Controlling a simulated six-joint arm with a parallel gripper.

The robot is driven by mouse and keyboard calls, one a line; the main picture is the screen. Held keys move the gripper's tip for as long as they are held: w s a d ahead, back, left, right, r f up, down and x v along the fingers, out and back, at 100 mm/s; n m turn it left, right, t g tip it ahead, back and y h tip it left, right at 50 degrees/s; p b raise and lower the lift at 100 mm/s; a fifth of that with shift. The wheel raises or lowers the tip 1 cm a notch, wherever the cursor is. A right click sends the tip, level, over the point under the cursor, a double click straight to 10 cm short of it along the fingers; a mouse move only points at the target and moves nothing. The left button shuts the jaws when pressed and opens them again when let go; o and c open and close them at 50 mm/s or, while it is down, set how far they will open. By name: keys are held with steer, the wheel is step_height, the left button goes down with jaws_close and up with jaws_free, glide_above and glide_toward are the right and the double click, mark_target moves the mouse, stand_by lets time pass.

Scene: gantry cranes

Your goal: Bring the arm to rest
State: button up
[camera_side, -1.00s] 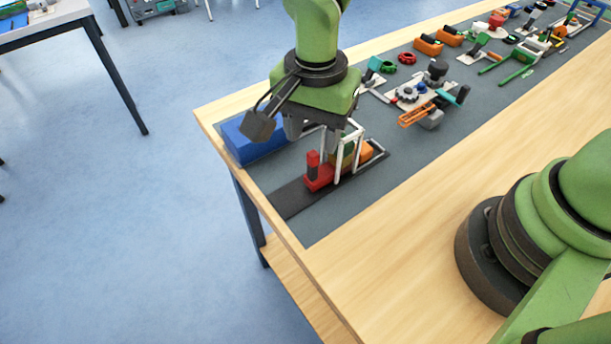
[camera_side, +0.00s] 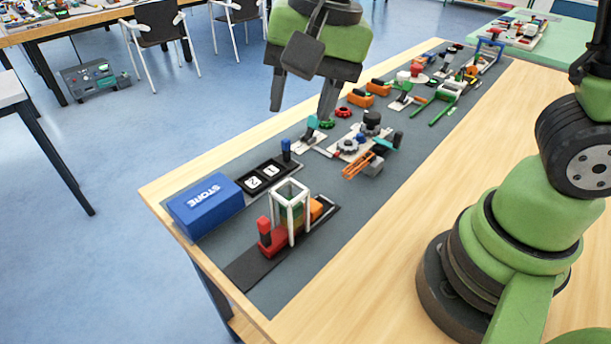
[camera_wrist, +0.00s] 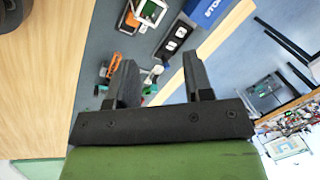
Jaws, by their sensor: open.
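My gripper (camera_side: 303,105) is open and empty in the side view, raised well above the table, with its two dark fingers apart and pointing down. In the wrist view its fingers (camera_wrist: 165,82) also stand apart with nothing between them. The white gantry frame (camera_side: 291,203) stands upright on the grey mat near the table's left end, clear of my gripper. A green block shows inside the frame.
A blue box marked STORE (camera_side: 206,206) stands at the mat's left end, beside a black holder with numbered white squares (camera_side: 263,178). Several small mechanisms, among them an orange lattice piece (camera_side: 358,164), line the mat toward the back right. The wooden front strip (camera_side: 400,185) is bare.

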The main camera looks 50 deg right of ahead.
steer(key=s+d+r+n+t, duration=0.2)
steer(key=s+d+r, duration=0.1)
steer(key=s, duration=0.3)
steer(key=s+d+r+n+t, duration=0.3)
steer(key=s+d+r, duration=0.1)
steer(key=s, duration=0.2)
steer(key=shift+r+y, duration=0.15)
steer(key=shift+y, duration=0.15)
